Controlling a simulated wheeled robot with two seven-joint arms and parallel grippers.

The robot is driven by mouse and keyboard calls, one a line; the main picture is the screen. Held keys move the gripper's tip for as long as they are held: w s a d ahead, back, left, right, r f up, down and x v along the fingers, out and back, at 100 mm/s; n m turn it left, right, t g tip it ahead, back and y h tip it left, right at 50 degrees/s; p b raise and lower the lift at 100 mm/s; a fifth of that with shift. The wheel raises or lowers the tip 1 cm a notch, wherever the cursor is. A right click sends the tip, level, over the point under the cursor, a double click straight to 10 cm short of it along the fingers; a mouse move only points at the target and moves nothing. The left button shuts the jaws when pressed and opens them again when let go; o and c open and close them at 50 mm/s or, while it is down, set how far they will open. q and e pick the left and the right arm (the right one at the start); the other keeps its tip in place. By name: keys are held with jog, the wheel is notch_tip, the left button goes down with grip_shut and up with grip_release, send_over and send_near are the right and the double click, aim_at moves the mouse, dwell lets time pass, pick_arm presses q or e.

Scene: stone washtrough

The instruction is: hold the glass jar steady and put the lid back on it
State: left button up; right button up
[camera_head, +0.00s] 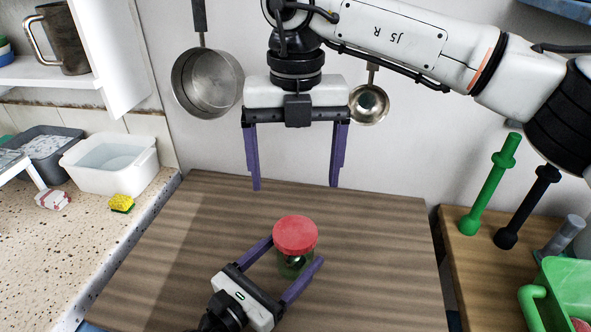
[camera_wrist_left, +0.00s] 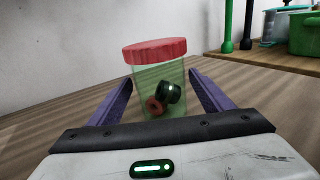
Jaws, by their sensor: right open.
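The glass jar (camera_head: 287,268) stands upright on the brown wooden board. It is greenish and see-through, with dark and red small items inside (camera_wrist_left: 165,97). The red lid (camera_head: 295,234) rests on top of the jar and looks slightly tilted in the left wrist view (camera_wrist_left: 155,51); I cannot tell whether it is seated. My left gripper (camera_head: 297,248) is low, with its purple fingers on either side of the jar; they look spread, with small gaps beside the glass. My right gripper (camera_head: 295,188) is open and empty, pointing down, above and behind the jar.
Two pans (camera_head: 207,82) (camera_head: 369,104) hang on the wall behind my right gripper. To the left are a white basin (camera_head: 110,165) and a yellow sponge (camera_head: 121,203). To the right are green (camera_head: 489,184) and black (camera_head: 527,207) posts and a green container (camera_head: 560,290). The board around the jar is clear.

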pick_arm(q)
jog(key=b+v, duration=0.2)
jog(key=v, duration=0.7)
jog(key=shift+s+a+f+b, duration=0.15)
jog(key=shift+s+a+b, duration=0.05)
jog(key=shift+b, duration=0.1)
jog(key=shift+s+a, duration=0.2)
jog(key=shift+s, duration=0.1)
